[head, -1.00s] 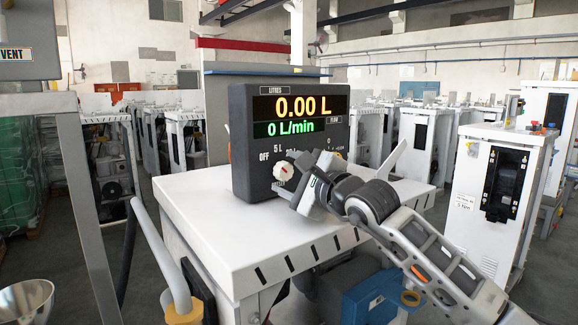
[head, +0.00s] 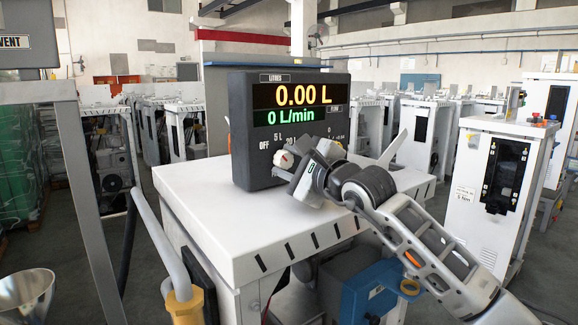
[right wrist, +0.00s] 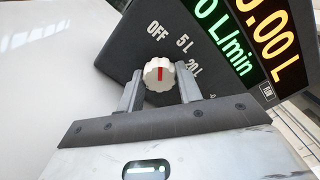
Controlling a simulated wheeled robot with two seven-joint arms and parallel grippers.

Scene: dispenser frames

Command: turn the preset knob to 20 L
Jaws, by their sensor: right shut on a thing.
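The dispenser's dark display box (head: 240,125) stands on a white cabinet and reads 0.00 L and 0 L/min. Its preset knob (head: 284,159) is small, round and cream with a red mark, low on the front face. In the right wrist view the knob (right wrist: 159,74) sits between the two fingers of my right gripper (right wrist: 159,88), which is shut on its sides. The 5 L and 20 L labels lie clockwise from there. In the head view my right gripper (head: 290,166) partly covers the knob and the lower panel. My left gripper is out of view.
The white cabinet top (head: 225,220) is clear in front of the box. A grey hose with a yellow fitting (head: 184,305) rises at the cabinet's left. A metal funnel (head: 25,298) is at the lower left. Other white cabinets (head: 490,190) stand behind and to the right.

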